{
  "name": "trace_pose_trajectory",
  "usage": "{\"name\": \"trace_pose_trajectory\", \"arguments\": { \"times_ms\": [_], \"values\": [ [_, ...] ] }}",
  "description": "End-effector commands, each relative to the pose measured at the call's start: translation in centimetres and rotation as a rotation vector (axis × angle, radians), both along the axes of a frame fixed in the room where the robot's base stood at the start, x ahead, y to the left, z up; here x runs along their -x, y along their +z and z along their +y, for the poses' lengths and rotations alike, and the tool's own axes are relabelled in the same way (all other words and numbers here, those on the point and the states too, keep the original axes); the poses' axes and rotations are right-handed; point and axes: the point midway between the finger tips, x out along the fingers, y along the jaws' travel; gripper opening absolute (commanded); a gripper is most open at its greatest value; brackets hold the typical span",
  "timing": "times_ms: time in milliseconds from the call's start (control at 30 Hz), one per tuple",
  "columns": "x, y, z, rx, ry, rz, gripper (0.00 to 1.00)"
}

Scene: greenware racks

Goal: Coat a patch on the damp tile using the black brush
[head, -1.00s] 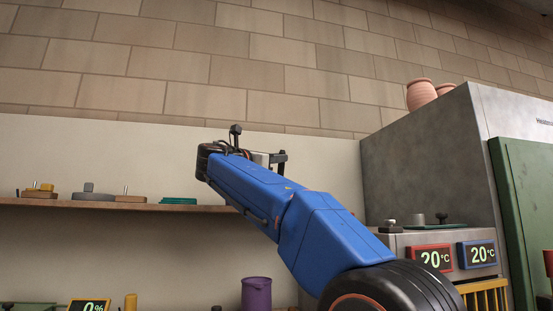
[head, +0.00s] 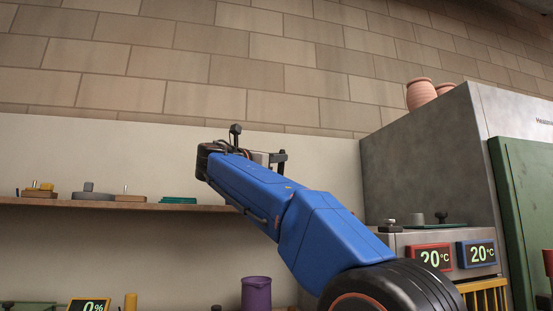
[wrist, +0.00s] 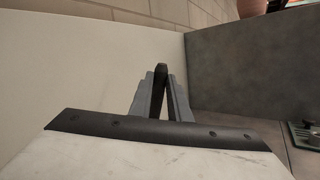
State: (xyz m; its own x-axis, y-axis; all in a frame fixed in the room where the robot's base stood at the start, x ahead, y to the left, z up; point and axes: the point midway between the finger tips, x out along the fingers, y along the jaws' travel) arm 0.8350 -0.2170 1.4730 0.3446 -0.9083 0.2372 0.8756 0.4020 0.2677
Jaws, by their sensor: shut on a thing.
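In the wrist view my gripper (wrist: 161,92) is shut on a narrow black thing (wrist: 161,70), which I take to be the black brush. Only its dark, rounded end shows between the two grey fingers; its bristles are not visible. In the head view my blue arm reaches up and to the left, and the gripper's fingers and the brush cannot be made out there. I cannot pick out the damp tile in either view.
A shelf (head: 120,205) with small tools runs along the left wall. Below are a purple jug (head: 256,294) and a 0% display (head: 88,305). At right stands a grey kiln-like box (head: 425,150) with clay pots (head: 420,94) on top; two 20 °C displays (head: 433,257) sit below it.

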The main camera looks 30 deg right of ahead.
Motion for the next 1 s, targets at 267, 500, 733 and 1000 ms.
{"name": "trace_pose_trajectory", "arguments": {
  "times_ms": [267,500,733,1000],
  "values": [
    [-0.1,1.5,0.0,0.000,0.000,-0.001,0.00],
    [-0.1,3.0,0.0,0.000,0.000,-0.001,0.00],
    [-0.1,4.5,0.0,0.000,0.000,-0.001,0.00],
    [-0.1,6.2,0.0,-0.001,0.000,-0.002,0.00]
  ]
}}
